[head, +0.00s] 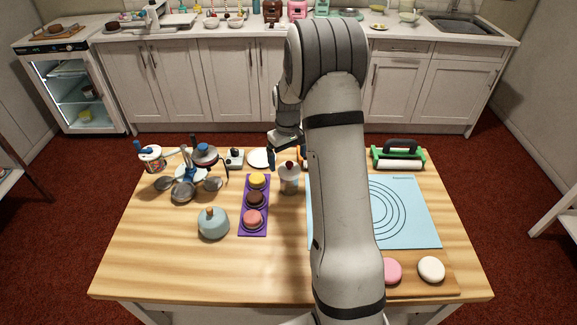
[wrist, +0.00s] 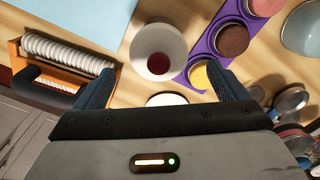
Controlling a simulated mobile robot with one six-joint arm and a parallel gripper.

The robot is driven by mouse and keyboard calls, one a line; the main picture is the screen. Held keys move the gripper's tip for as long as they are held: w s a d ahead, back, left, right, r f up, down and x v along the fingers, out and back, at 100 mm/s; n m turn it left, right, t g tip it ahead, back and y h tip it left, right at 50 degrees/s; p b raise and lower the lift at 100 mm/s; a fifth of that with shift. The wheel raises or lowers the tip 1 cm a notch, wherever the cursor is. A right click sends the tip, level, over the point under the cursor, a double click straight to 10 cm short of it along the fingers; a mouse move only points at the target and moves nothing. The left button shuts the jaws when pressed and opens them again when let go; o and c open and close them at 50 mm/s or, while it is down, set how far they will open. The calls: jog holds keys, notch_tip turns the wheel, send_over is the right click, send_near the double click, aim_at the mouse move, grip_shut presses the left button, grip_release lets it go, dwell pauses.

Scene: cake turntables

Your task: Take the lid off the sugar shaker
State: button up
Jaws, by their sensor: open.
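The sugar shaker (head: 289,184) appears to be the pale upright cylinder with a dark red knob near the middle of the table. Its lid (head: 289,168) is on top. In the wrist view the lid shows from above as a pale round disc (wrist: 146,40) with a dark red knob (wrist: 158,64). My gripper (head: 285,157) is open and empty, pointing down just behind and above the shaker. In the wrist view its two blue fingers (wrist: 162,84) stand wide apart, with the knob beyond and between them. My arm hides part of the table right of the shaker.
A purple tray (head: 243,222) with coloured round cakes lies close left. A teal lidded pot (head: 213,226) and metal scoops (head: 183,192) stand farther left. An orange-framed roller (wrist: 62,88), blue mat (head: 415,225) and green-framed roller (head: 398,160) are right. The front left table is clear.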

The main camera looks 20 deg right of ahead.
aim_at(289, 162)
notch_tip(289, 162, down, 3)
jog(key=shift+d+f+p, duration=0.1)
jog(key=shift+f+p, duration=0.1)
jog(key=shift+p, duration=0.1)
jog(key=c, duration=1)
